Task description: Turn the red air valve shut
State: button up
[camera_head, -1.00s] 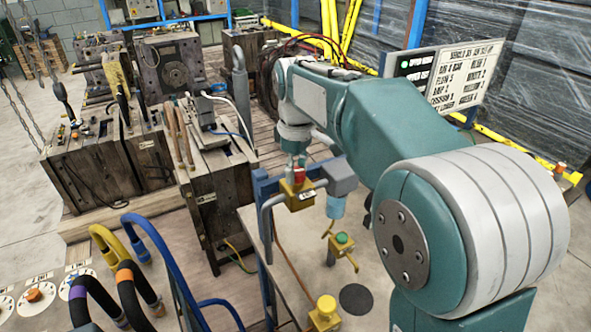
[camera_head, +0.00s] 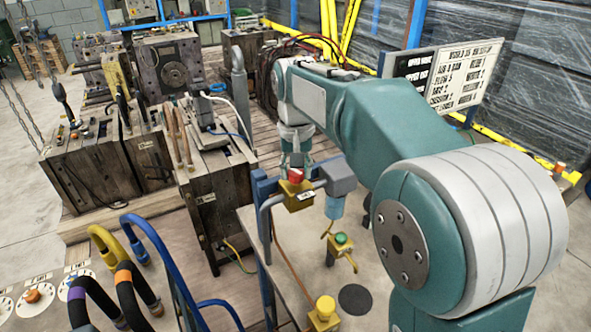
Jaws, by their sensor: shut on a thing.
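The red air valve (camera_head: 297,175) is a small red knob on top of a yellow valve body (camera_head: 296,193) with a small white label. The body sits in a grey pipe line on a blue frame. My gripper (camera_head: 296,169) points down from above and is shut on the red knob. The fingers hide part of the knob. Its exact turn angle is too small to tell.
Blue hoses (camera_head: 170,270) stand at left front. A wooden mould block (camera_head: 215,205) is close behind left.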

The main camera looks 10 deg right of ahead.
aim_at(294, 171)
jog(key=shift+s+f+m, duration=0.1)
jog(key=shift+f+m, duration=0.1)
jog(key=shift+m, duration=1.7)
jog(key=o, duration=1.2)
jog(key=shift+c, duration=0.2)
jog(key=shift+a+r, duration=0.1)
jog(key=shift+r, duration=0.1)
notch_tip(294, 171, up, 12)
